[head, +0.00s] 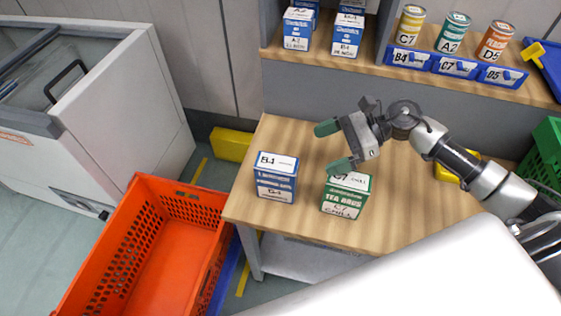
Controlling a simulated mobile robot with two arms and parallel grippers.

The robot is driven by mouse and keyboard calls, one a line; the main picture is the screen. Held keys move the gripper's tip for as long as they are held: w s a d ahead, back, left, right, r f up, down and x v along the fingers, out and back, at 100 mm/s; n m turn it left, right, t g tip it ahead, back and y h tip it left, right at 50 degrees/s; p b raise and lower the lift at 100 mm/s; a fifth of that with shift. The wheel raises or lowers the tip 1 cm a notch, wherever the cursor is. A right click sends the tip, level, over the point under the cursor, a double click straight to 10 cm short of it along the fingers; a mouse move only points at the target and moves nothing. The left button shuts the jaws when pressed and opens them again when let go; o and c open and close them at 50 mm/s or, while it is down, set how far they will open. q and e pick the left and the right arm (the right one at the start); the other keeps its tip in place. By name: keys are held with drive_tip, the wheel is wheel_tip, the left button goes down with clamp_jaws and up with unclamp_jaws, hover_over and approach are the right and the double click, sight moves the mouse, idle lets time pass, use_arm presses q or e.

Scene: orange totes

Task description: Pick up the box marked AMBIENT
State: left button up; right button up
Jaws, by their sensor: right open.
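My left gripper is not in view.
An empty-looking orange tote (185,200) stands left of the table. Shelves behind hold blue boxes (298,28) and several cans (451,32) above blue label bins (455,67). A green crate (546,155) is at the right; a white cabinet (125,100) stands left.

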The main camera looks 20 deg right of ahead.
sight(286, 163)
drive_tip(key=x, duration=0.2)
drive_tip(key=p+x, duration=0.1)
drive_tip(key=x, duration=0.2)
drive_tip(key=shift+w+a+p, duration=0.25)
drive_tip(key=shift+w+p, duration=0.05)
drive_tip(key=shift+a, duration=0.35)
drive_tip(key=p+x, duration=0.2)
drive_tip(key=x, duration=0.1)
drive_tip(key=shift+s+a, duration=0.15)
drive_tip(key=shift+a, duration=0.25)
drive_tip(key=shift+a+f, duration=0.3)
drive_tip(key=shift+a, duration=0.05)
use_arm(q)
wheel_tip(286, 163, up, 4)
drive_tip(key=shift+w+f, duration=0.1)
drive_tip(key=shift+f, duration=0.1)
use_arm(e)
drive_tip(key=shift+d, duration=0.1)
drive_tip(key=shift+c, duration=0.2)
